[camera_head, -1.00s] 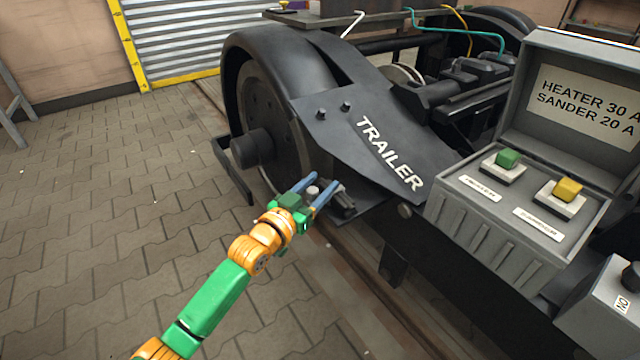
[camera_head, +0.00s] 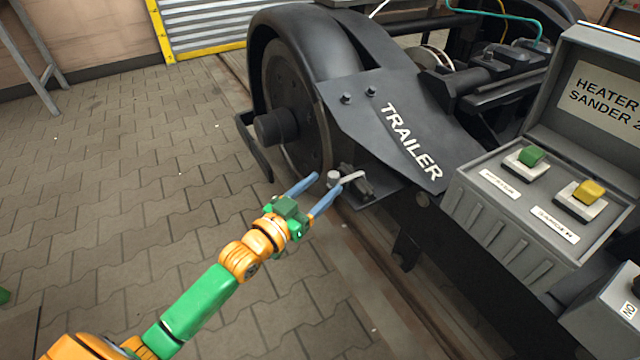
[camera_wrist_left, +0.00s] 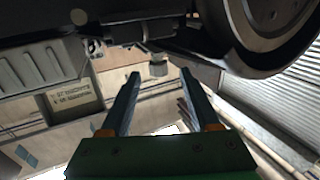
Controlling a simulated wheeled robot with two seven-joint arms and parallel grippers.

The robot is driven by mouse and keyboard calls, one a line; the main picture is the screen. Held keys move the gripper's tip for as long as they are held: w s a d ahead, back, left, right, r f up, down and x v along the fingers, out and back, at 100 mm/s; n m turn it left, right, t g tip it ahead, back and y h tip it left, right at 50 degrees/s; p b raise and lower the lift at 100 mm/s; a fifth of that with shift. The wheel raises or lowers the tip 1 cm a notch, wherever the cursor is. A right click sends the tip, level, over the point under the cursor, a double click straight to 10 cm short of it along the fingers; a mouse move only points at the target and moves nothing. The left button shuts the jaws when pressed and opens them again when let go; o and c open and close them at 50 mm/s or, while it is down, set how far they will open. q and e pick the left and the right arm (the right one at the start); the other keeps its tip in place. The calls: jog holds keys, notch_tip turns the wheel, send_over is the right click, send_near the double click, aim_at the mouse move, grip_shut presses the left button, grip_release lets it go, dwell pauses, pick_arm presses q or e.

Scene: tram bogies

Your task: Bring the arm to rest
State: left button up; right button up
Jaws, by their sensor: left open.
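My left gripper (camera_head: 330,181) is open, its two blue fingers pointing at the bogie's lower side by the wheel. A small grey round knob (camera_head: 333,178) and a pale lever (camera_head: 352,177) are close to the fingertips; I cannot tell whether they touch. My left arm reaches in from the lower left. My right gripper is not in view.
The black bogie (camera_head: 375,120) marked TRAILER stands with its wheel (camera_head: 290,100) behind the gripper. A grey switch box (camera_head: 500,225) with green (camera_head: 531,155) and yellow (camera_head: 587,191) buttons is at the right. The paved floor (camera_head: 130,190) at the left is largely clear.

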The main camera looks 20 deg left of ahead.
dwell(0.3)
pick_arm(q)
jog(key=s+d+f+g+y, duration=0.1)
jog(key=s+f+g, duration=0.35)
jog(key=f, duration=0.45)
jog(key=s+d+f+g+y, duration=0.1)
jog(key=s+f+g, duration=0.2)
jog(key=s+f, duration=0.35)
jog(key=s+f+n+g+y, duration=0.1)
jog(key=s+f+g+y, duration=0.1)
jog(key=s+f+g, duration=0.65)
jog(key=s+a+r+p, duration=0.3)
jog(key=s+r+p, duration=1.5)
jog(key=p, duration=2)
jog(key=shift+s+r+y, duration=0.2)
jog(key=shift+s+y, duration=0.1)
jog(key=shift+s, duration=0.65)
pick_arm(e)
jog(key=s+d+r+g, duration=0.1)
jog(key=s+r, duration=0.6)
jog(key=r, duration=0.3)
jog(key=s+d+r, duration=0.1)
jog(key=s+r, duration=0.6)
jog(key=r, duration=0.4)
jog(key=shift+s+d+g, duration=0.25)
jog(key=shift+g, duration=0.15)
